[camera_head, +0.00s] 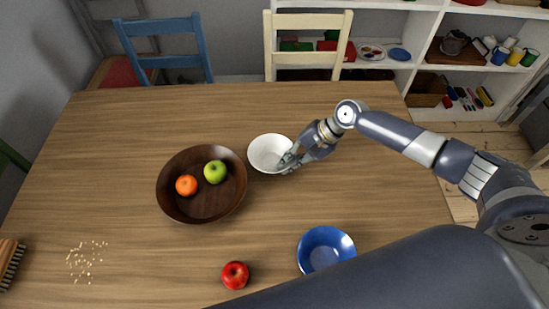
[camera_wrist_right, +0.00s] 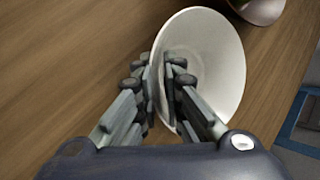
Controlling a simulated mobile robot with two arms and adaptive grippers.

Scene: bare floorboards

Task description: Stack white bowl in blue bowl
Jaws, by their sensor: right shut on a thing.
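A white bowl (camera_head: 268,151) is near the middle of the wooden table, just right of the brown fruit bowl. My right gripper (camera_head: 290,160) is shut on its right rim. In the right wrist view, the fingers (camera_wrist_right: 167,95) pinch the near-left wall of the white bowl (camera_wrist_right: 215,65), with one finger inside and one outside. I cannot tell whether the bowl is lifted. A blue bowl (camera_head: 325,249) stands upright and empty nearer the table's front, right of a red apple. My left gripper is not in view.
A brown bowl (camera_head: 202,207) holds an orange and a green apple. A red apple (camera_head: 235,275) lies near the front. Crumbs (camera_head: 86,260) and a brush (camera_head: 10,262) are at the left. Clear wood lies between the white and blue bowls. My arm crosses the lower right.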

